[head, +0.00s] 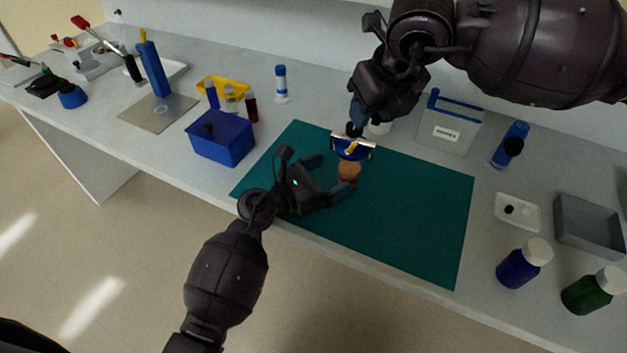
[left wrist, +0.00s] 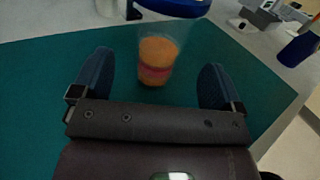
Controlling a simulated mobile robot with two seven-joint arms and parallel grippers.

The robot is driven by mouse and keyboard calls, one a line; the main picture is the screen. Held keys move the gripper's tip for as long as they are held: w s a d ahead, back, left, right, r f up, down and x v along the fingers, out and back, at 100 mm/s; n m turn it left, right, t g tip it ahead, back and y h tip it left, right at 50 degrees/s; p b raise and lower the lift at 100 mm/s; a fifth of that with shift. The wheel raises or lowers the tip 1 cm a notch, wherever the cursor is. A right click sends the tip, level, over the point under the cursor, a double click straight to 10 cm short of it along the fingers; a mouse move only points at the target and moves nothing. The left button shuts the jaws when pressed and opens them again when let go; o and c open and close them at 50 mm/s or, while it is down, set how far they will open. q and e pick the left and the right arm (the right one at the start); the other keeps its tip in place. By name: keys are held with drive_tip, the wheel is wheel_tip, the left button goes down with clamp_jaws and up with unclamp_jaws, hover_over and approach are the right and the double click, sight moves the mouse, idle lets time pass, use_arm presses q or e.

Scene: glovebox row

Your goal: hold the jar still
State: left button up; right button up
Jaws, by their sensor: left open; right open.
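The jar (head: 348,171), clear with orange contents and a pinkish band, stands on the green mat (head: 420,215). It also shows in the left wrist view (left wrist: 156,58). A blue and white piece with a yellow part (head: 352,147) covers the jar's top in the head view; a blue rim (left wrist: 176,8) shows above it in the wrist view. My left gripper (head: 332,175) is open, its fingers on either side of the jar with gaps visible. My right gripper (head: 356,126) is above the jar, pointing down, near the blue piece; contact there is unclear.
A blue bin (head: 221,140) stands left of the mat. A white caddy with a blue handle (head: 449,128) stands behind it. Blue (head: 519,267) and green (head: 588,292) bottles and a grey tray (head: 590,226) are at right. The mat's right part is clear.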

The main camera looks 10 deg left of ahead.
sight(351, 163)
use_arm(q)
drive_tip(key=x, duration=0.6)
drive_tip(key=shift+w+d, duration=0.15)
drive_tip(key=c, duration=1.2)
